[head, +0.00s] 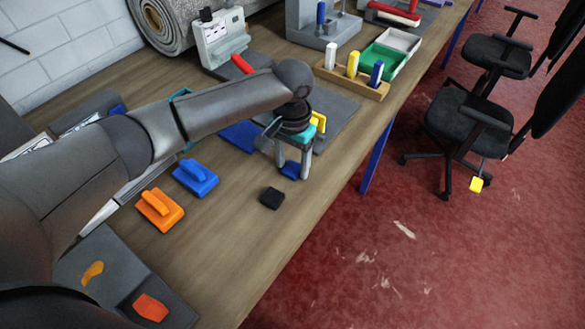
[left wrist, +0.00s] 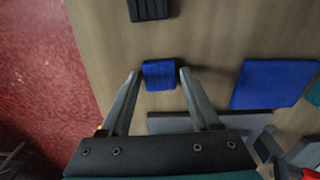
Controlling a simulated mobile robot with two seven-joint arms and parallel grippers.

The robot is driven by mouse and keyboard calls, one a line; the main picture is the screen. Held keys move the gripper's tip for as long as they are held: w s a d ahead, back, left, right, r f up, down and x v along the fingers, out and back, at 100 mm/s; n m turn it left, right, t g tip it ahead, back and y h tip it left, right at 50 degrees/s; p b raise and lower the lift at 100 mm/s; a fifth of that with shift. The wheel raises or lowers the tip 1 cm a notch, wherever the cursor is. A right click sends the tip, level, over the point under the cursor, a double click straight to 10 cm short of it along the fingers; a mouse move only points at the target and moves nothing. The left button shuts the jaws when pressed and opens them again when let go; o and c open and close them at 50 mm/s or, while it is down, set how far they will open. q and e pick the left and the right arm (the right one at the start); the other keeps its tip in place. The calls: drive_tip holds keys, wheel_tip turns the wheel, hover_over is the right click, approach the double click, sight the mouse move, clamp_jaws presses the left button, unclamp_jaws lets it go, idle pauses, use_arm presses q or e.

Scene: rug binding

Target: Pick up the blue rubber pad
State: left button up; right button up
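The blue rubber pad (left wrist: 159,75) is a small blue square block lying on the wooden table. It also shows in the head view (head: 290,171), partly hidden by my left gripper. My left gripper (head: 292,174) points down over it. In the left wrist view the gripper (left wrist: 157,72) is open, with one finger on each side of the pad. A gap shows on both sides, so the fingers do not appear to grip it. I cannot tell exactly how high the fingertips are above the table. My right gripper is not in view.
A black pad (head: 271,198) lies nearby, toward the table's front edge. A larger blue square (left wrist: 272,83) lies on the other side. Blue (head: 196,178) and orange (head: 160,209) handled blocks stand left. A wooden rack (head: 349,85) with colored pieces stands farther back.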

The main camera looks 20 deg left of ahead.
use_arm(q)
clamp_jaws()
drive_tip(key=shift+r, duration=0.15)
